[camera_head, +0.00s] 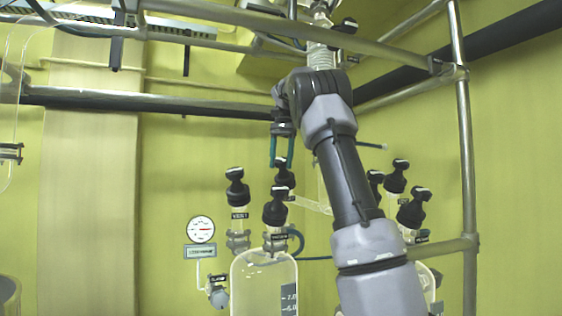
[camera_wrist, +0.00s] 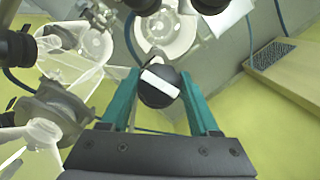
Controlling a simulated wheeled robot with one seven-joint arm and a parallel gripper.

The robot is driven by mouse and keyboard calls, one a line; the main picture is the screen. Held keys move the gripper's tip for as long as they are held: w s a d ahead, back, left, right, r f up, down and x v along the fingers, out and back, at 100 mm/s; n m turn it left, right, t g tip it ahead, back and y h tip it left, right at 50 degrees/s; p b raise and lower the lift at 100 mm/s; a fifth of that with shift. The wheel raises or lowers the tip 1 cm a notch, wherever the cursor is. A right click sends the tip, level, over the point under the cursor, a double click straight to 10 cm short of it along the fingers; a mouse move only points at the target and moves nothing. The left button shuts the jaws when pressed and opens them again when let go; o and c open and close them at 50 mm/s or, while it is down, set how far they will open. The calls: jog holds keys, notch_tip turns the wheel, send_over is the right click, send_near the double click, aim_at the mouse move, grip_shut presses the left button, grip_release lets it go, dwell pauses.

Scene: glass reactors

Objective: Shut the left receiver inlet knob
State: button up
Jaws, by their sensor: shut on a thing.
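My gripper (camera_head: 281,163) points down, its two teal fingers closed around a black knob (camera_head: 284,175) above the left glass vessel. In the wrist view my gripper (camera_wrist: 159,86) has one finger on each side of the knob (camera_wrist: 158,95), which has a white bar on top. Its label cannot be read here. A second black knob (camera_head: 275,209) stands in front of it, on the neck of the graduated glass vessel (camera_head: 264,285). A third black knob (camera_head: 237,188), with a label beneath, stands to the left.
More black knobs (camera_head: 396,177) stand to the right, behind my arm. A round gauge (camera_head: 201,229) hangs on the yellow wall at left. Metal rails (camera_head: 150,101) cross above and behind. In the wrist view, glass tubing and a clamp (camera_wrist: 52,108) lie close on the left.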

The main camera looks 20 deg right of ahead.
jog(key=shift+m, duration=0.3)
dwell(0.4)
jog(key=o, duration=1.4)
